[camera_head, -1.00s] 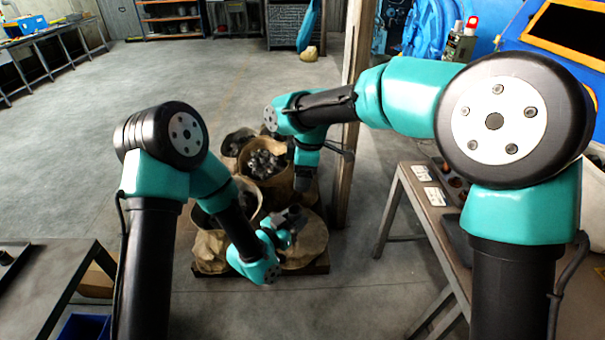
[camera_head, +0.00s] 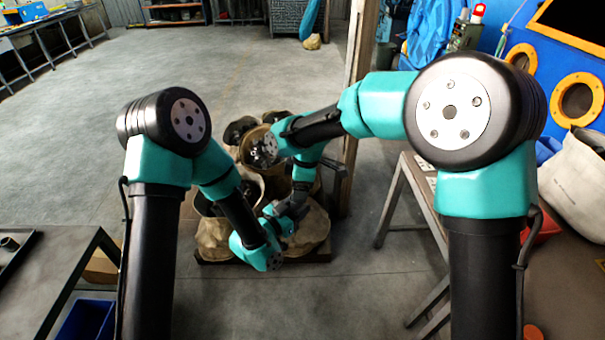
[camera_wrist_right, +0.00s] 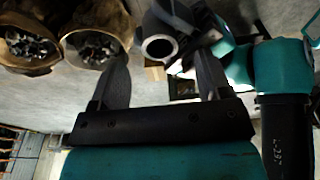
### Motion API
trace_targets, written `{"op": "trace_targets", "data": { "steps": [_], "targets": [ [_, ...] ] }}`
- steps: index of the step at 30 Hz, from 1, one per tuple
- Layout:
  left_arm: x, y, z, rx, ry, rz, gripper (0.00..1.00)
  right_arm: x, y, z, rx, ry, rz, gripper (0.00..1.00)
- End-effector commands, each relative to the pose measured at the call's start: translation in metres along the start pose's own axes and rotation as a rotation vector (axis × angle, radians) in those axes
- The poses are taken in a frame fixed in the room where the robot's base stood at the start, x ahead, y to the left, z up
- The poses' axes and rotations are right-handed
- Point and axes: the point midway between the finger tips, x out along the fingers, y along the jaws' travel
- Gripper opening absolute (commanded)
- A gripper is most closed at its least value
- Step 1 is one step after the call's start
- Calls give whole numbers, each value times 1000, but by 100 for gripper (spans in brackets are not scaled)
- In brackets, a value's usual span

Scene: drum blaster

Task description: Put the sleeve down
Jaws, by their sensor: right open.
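The sleeve (camera_wrist_right: 158,31) is a grey tube with a round open end facing the right wrist camera. It is off the floor, at the dark fingers of my left gripper (camera_wrist_right: 185,18), which appear shut on it. My right gripper (camera_wrist_right: 163,55) is open, its two fingers on either side of the sleeve's near end with gaps visible. In the head view my left gripper (camera_head: 288,213) and right gripper (camera_head: 300,197) meet above the sacks, and the sleeve is too small and hidden to make out there.
Several open sacks (camera_head: 213,238) of parts stand on a low pallet (camera_head: 235,259) under the grippers. A dark bench with a tray (camera_head: 22,262) is at left, a blue bin (camera_head: 88,320) below it. A wooden post (camera_head: 352,120) and a bench (camera_head: 400,205) are at right.

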Motion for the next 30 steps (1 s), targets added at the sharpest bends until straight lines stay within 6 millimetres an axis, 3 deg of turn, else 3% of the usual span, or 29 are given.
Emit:
{"op": "trace_targets", "data": {
  "steps": [3, 9, 19, 30],
  "targets": [
    [0, 0, 0, 0, 1, 0, 3, 18, 0, 0, 1, 0, -2, 71],
    [0, 0, 0, 0, 1, 0, 3, 34, 0, 0, 0, 0, 0, 71],
    [0, 0, 0, 0, 1, 0, 3, 36, 0, 0, 0, 1, 1, 71],
    [0, 0, 0, 0, 1, 0, 3, 36, 0, 0, 1, 1, 1, 37]
  ]
}}
